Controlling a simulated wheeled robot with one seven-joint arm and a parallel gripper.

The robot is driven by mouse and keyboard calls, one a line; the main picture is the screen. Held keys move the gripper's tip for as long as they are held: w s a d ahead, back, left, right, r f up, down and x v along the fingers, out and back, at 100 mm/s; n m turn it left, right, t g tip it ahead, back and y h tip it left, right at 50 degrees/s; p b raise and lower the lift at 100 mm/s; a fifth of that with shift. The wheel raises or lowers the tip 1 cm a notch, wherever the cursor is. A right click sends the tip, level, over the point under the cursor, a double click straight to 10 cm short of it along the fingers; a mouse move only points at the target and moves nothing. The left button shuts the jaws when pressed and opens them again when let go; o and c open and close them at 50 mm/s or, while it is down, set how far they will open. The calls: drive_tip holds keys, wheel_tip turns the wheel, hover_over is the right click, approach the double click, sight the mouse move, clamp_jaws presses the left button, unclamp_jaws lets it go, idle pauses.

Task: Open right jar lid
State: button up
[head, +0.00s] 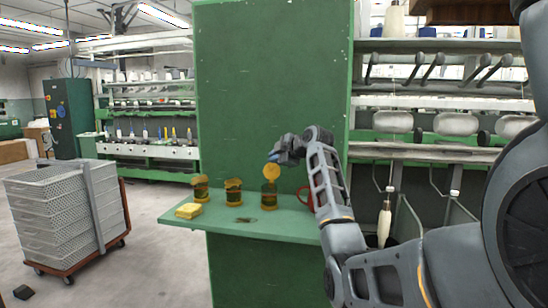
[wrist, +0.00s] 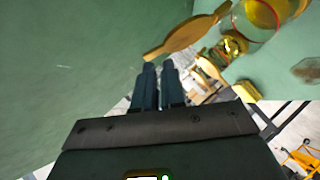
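The right jar (head: 269,196) is clear with amber contents and stands on the green shelf. Its yellow-orange lid (head: 273,173) stands raised and tilted above the jar's mouth. In the wrist view the lid (wrist: 187,37) shows as a tilted disc beside the jar (wrist: 262,16), whose mouth is uncovered. My gripper (head: 284,156) is just above the lid in the head view. In the wrist view my gripper (wrist: 159,66) has its fingers nearly together with nothing visible between them. Its tips are near the lid's lower-left end; I cannot tell whether they touch.
Two lidded jars, a middle one (head: 233,192) and a left one (head: 201,189), stand to the left on the shelf (head: 290,228). A yellow block (head: 188,211) lies at the left. A red mug (head: 304,198) is partly hidden behind my arm. A green panel (head: 270,80) rises behind.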

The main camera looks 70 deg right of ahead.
drive_tip(key=o, duration=0.3)
drive_tip(key=shift+o, duration=0.2)
drive_tip(key=shift+r, duration=0.1)
drive_tip(key=b+v, duration=0.1)
drive_tip(key=v, duration=0.6)
drive_tip(key=shift+s+a, duration=0.25)
drive_tip(key=shift+a, duration=0.05)
drive_tip(key=shift+r, duration=0.1)
